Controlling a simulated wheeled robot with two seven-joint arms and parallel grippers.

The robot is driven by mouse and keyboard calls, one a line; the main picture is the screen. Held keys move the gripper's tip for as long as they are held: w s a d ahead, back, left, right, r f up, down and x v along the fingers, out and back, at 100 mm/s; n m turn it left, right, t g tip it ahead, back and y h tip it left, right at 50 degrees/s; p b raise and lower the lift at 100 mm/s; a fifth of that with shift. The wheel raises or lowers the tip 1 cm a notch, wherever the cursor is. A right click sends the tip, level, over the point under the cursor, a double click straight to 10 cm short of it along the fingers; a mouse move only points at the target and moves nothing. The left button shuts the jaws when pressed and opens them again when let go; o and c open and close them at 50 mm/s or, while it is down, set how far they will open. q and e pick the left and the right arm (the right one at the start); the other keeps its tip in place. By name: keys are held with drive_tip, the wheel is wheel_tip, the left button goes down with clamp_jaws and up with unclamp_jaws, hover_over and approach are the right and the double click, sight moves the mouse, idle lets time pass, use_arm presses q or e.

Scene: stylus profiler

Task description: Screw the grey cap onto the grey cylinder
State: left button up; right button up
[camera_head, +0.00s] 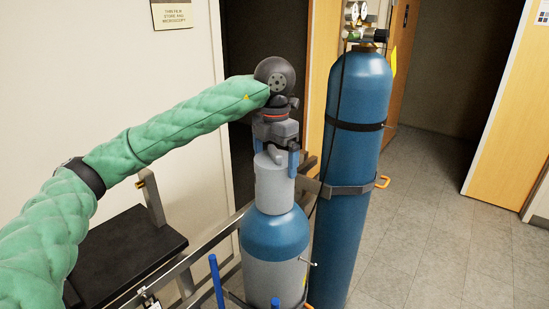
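The grey cylinder (275,283) stands upright in a rack; it has a grey body and a blue shoulder. The grey cap (272,190) sits upright over the cylinder's top, its lower edge at the blue shoulder. I cannot tell how far it is threaded. My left gripper (277,162) points down from above, with blue fingers on both sides of the cap's upper part. It looks shut on the cap. The left finger is partly hidden by the cap. My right gripper is not in view.
A taller blue cylinder (350,190) with a regulator (362,22) stands close on the right, held by a strap and metal bracket (345,188). A black seat-like surface (125,250) and metal rails are at the left. Floor (440,240) is clear at right.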

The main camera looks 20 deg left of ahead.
use_arm(q)
drive_tip(key=c, duration=0.7)
drive_tip(key=m, duration=0.8)
drive_tip(key=shift+m, duration=0.4)
drive_tip(key=m, duration=0.8)
drive_tip(key=shift+m, duration=0.4)
drive_tip(key=m, duration=0.9)
drive_tip(key=shift+r, duration=0.1)
drive_tip(key=m, duration=0.5)
drive_tip(key=shift+w, duration=0.1)
drive_tip(key=m, duration=0.4)
drive_tip(key=shift+r+m, duration=0.15)
drive_tip(key=shift+m, duration=0.15)
drive_tip(key=o, duration=1.6)
drive_tip(key=shift+r, duration=0.1)
